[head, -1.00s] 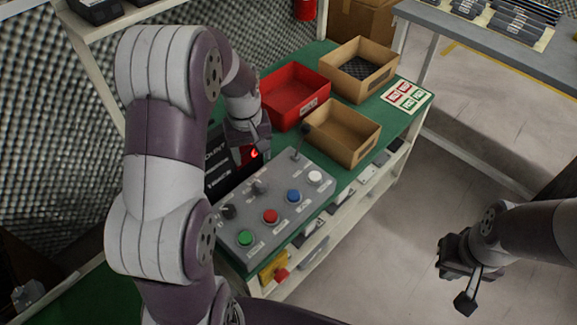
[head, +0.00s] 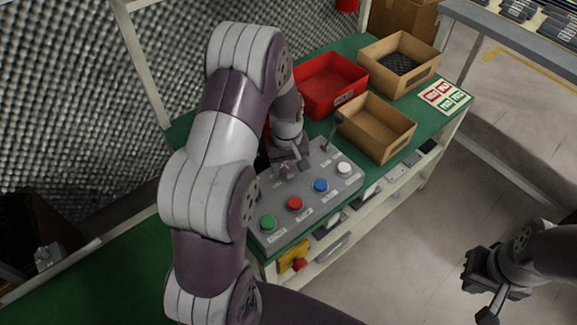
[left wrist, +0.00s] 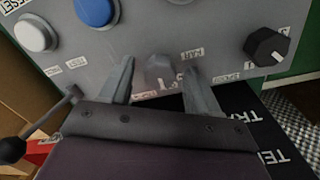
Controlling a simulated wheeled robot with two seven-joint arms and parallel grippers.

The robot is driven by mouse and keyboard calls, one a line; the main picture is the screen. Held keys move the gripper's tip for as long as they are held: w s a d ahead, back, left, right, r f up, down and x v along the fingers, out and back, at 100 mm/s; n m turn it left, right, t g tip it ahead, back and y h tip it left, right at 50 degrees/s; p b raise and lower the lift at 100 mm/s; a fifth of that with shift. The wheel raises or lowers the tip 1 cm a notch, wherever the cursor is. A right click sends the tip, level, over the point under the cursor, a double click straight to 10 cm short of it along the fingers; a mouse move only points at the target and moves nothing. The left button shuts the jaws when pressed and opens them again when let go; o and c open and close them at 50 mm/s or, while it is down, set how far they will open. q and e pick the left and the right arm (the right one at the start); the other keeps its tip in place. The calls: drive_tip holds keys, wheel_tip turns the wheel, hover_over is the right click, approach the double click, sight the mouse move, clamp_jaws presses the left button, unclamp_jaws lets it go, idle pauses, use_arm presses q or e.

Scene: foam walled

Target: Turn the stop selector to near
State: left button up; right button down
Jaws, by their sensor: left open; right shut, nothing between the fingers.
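The grey control panel (head: 318,196) lies on the green bench top. A grey knob (left wrist: 158,71), which I take to be the stop selector, stands on the panel. Small labels beside it are upside down in the left wrist view and hard to read. My left gripper (left wrist: 160,68) is open, with one finger on each side of the knob; I cannot tell whether they touch it. In the head view my left gripper (head: 287,166) is low over the panel and partly hides the knob. My right gripper (head: 482,285) is shut and empty, away from the bench at lower right.
A black knob (left wrist: 267,45) is beside the selector. Green (head: 268,223), red (head: 295,203), blue (head: 321,185) and white (head: 344,167) buttons line the panel's front. A black-knobbed lever (head: 330,134) rises near the red bin (head: 331,84) and the cardboard bin (head: 376,127).

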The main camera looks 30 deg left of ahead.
use_arm(q)
drive_tip(key=c, duration=1)
drive_tip(key=shift+c, duration=0.2)
drive_tip(key=shift+r, duration=0.1)
drive_tip(key=shift+r+n+p, duration=0.15)
drive_tip(key=shift+n+p, duration=0.55)
drive_tip(key=shift+p, duration=0.1)
drive_tip(key=shift+n+p, duration=1.05)
drive_tip(key=shift+n, duration=0.15)
drive_tip(key=n+p, duration=0.2)
drive_tip(key=n, duration=0.1)
drive_tip(key=shift+n+p, duration=0.5)
drive_tip(key=shift+n, duration=0.5)
